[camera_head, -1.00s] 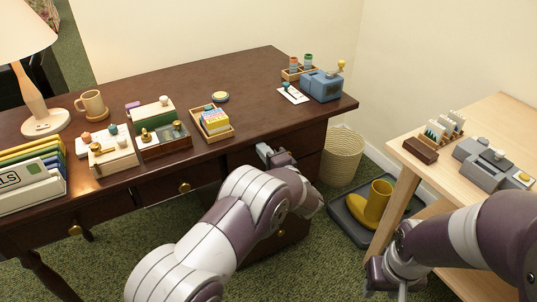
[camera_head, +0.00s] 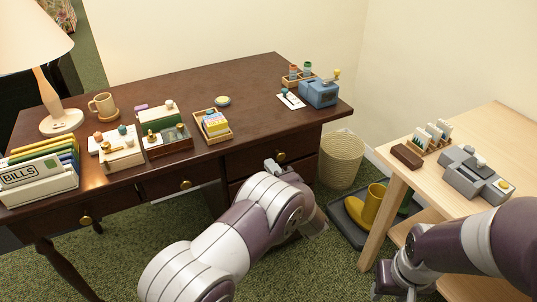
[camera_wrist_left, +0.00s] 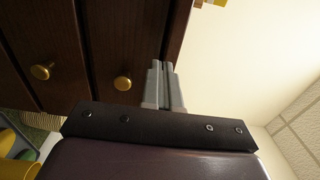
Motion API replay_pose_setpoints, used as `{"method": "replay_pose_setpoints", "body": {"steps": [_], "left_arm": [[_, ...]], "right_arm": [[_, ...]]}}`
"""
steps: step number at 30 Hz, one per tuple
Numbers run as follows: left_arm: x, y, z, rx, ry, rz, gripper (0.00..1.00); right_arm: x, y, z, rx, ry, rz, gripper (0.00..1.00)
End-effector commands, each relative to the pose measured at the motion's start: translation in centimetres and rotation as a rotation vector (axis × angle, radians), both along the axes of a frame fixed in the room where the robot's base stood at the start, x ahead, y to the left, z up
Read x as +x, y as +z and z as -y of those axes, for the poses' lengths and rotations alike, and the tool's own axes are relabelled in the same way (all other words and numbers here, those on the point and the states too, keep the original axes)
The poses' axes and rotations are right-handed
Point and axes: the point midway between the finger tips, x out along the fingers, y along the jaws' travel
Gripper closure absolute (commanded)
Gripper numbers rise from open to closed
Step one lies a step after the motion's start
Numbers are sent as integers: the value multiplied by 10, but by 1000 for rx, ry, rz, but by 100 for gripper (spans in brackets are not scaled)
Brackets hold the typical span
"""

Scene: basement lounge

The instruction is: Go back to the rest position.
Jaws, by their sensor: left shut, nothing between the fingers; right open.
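My left gripper (camera_head: 271,165) is in front of the dark wooden desk's (camera_head: 240,78) right-hand drawers. In the left wrist view its two grey fingers (camera_wrist_left: 163,84) are together with nothing between them, and the drawer fronts lie beyond them. My left forearm hides part of the lower drawers in the head view. My right gripper (camera_head: 393,287) hangs low at the bottom right, beside the light wooden table (camera_head: 398,190). It is open and partly cut off by the frame's lower edge.
A wicker basket (camera_head: 341,160) and yellow boots (camera_head: 368,206) on a dark tray stand between desk and table. The desk carries a lamp (camera_head: 50,100), a bills box (camera_head: 38,178), small trays and a blue sharpener-like device (camera_head: 319,93). Green carpet is open below.

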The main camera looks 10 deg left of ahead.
Motion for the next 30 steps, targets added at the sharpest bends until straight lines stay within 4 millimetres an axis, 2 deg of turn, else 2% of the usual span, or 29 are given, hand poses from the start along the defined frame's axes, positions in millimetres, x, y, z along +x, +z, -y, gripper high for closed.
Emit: {"method": "replay_pose_setpoints", "body": {"steps": [6,10,15,17,20,21,22,23,24,26,27,30], "left_arm": [[-36,0,26,1,-1,-3,100],[-47,-2,33,1,1,-3,100],[-50,-3,35,-33,0,16,100],[-46,-14,40,-147,-26,37,100],[-46,-68,73,-509,-181,-52,100],[-55,-87,93,-705,-235,-143,100],[-66,-96,103,-857,-243,-225,100],[-80,-102,108,-999,-223,-314,100],[-105,-104,107,-1161,-156,-436,100],[-151,-97,91,-1335,11,-606,100],[-181,-88,73,-1396,133,-688,100],[-241,-64,31,-1440,378,-797,100]], "right_arm": [[0,13,0,0,0,0,57],[0,14,0,0,0,0,57],[0,14,0,0,0,0,57],[0,14,0,0,0,0,57],[0,14,0,0,0,0,57],[0,14,0,0,0,0,57],[0,14,0,0,0,0,57],[0,14,0,0,0,0,57],[0,14,0,0,0,0,57],[0,14,0,0,0,0,57],[0,14,0,0,0,0,57],[0,14,0,0,0,0,57]]}}
